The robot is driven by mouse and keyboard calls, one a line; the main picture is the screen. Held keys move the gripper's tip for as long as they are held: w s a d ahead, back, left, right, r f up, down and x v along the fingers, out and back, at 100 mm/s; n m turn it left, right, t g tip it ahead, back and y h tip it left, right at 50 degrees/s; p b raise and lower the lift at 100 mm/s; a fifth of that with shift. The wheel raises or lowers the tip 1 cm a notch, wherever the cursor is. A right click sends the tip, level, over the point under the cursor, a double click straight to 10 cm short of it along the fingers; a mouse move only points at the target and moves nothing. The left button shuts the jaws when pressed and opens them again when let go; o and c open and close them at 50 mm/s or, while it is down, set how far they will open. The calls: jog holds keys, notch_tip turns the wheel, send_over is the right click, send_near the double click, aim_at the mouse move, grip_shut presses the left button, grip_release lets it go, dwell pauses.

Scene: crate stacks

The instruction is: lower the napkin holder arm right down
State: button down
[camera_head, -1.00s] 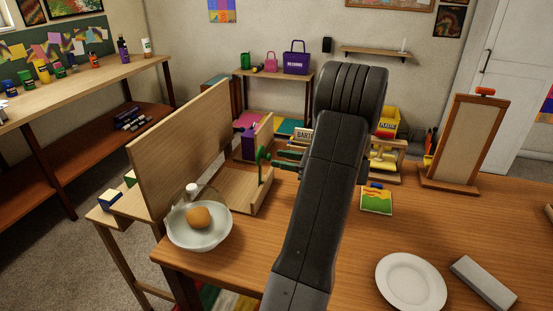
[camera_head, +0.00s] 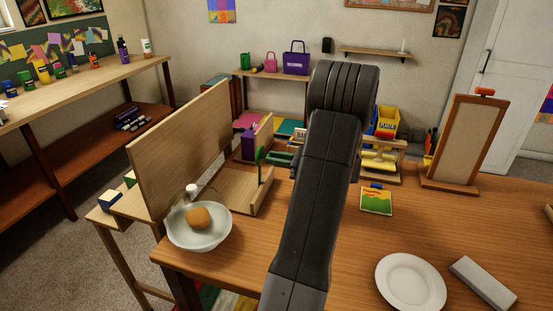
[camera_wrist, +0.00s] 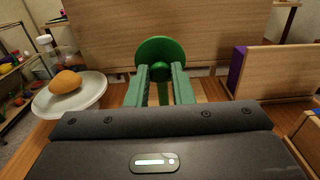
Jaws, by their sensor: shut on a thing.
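The napkin holder arm is green, with a round disc (camera_head: 260,157) at its top, and stands upright at the right side of a low wooden tray (camera_head: 262,204). In the wrist view its disc (camera_wrist: 160,48) is beyond my fingertips, with a small round green knob and a stem below it. My gripper (camera_wrist: 163,82) is shut on the knob between its two green fingers. In the head view my gripper (camera_head: 277,159) reaches the green arm from the right. My dark arm hides part of the table behind it.
A tall wooden panel (camera_head: 180,150) stands behind the tray. A bowl (camera_head: 198,238) with a round brown item is at the table's left corner. A plate (camera_head: 410,284), a grey block (camera_head: 483,283) and a framed easel (camera_head: 464,142) are to the right.

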aim_at(262, 150)
jog(key=a+h+p, duration=0.1)
jog(key=p, duration=0.1)
jog(key=w+a+r+h+p, duration=0.1)
jog(key=a+p, duration=0.1)
jog(key=p, duration=0.1)
jog(key=a+r+g+h+p, duration=0.1)
jog(key=p, duration=0.1)
jog(key=shift+w+a+r+h+p, duration=0.1)
jog(key=shift+w+a+h+p, duration=0.05)
jog(key=shift+a+h+p, duration=0.25)
jog(key=w+a+f+h+p, duration=0.1)
jog(key=a+f+h+p, duration=0.1)
jog(key=a, duration=0.1)
jog(key=w+a+f+g+h+p, duration=0.1)
jog(key=a+f+h+p, duration=0.1)
jog(key=a+f+p, duration=0.1)
jog(key=w+a+f+g+h+p, duration=0.1)
jog(key=w+a+f+h+p, duration=0.1)
jog(key=a, duration=0.3)
jog(key=shift+a+f+h+p, duration=0.2)
jog(key=shift+f+h+p, duration=0.15)
jog(key=shift+h+p, duration=0.25)
jog(key=shift+w+a+f+b, duration=0.1)
jog(key=shift+a+f+b, duration=0.2)
jog(key=shift+a+f, duration=0.2)
jog(key=c, duration=1.9)
grip_release()
jog(key=shift+a, duration=0.1)
jog(key=o, duration=0.6)
jog(key=shift+d, duration=0.2)
